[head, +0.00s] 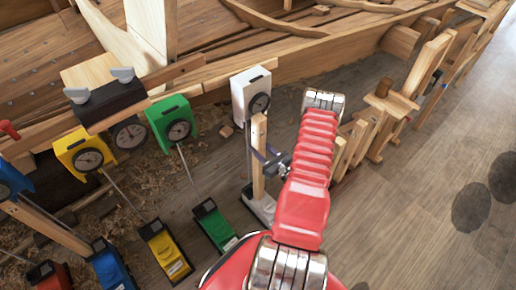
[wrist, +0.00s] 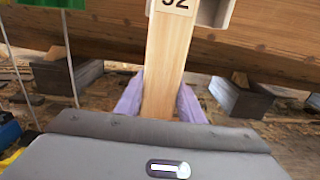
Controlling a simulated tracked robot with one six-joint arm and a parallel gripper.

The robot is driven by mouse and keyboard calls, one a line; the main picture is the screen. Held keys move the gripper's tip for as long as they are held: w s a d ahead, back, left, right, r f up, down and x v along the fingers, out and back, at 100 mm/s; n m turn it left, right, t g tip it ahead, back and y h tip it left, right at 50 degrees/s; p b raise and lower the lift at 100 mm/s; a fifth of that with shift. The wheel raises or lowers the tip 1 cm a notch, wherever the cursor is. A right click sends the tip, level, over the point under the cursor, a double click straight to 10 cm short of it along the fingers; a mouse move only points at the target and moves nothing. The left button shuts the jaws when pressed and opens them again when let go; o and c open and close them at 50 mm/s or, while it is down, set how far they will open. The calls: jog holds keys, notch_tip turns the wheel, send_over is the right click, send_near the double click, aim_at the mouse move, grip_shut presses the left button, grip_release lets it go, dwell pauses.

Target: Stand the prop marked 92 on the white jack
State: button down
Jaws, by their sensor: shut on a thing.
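The prop (head: 259,160) is a pale wooden post standing nearly upright. In the wrist view the prop (wrist: 168,50) bears a number cut off by the top edge; its last digit is 2. My gripper (wrist: 160,103) has its purple fingers on both sides of the prop, shut on it; in the head view my gripper (head: 267,156) is at mid-height of the post. The white jack's base (head: 261,206) is on the floor, and the prop's lower end appears over it; contact is unclear. A white dial box (head: 251,88) is by the prop's top.
Green (head: 216,227) and yellow (head: 165,252) jack bases are to the left, with green (head: 173,120) and yellow (head: 85,153) dial boxes above on thin rods. The wooden hull (head: 330,60) runs behind. Wooden posts (head: 362,138) stand right of my arm.

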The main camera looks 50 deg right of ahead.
jog(key=shift+f, duration=2.5)
jog(key=w, duration=0.8)
jog(key=shift+d, duration=0.45)
jog(key=shift+w, duration=0.1)
jog(key=shift+f, duration=0.4)
jog(key=shift+w, duration=0.15)
dwell(0.7)
jog(key=c, duration=1.1)
grip_release()
jog(key=shift+f, duration=0.1)
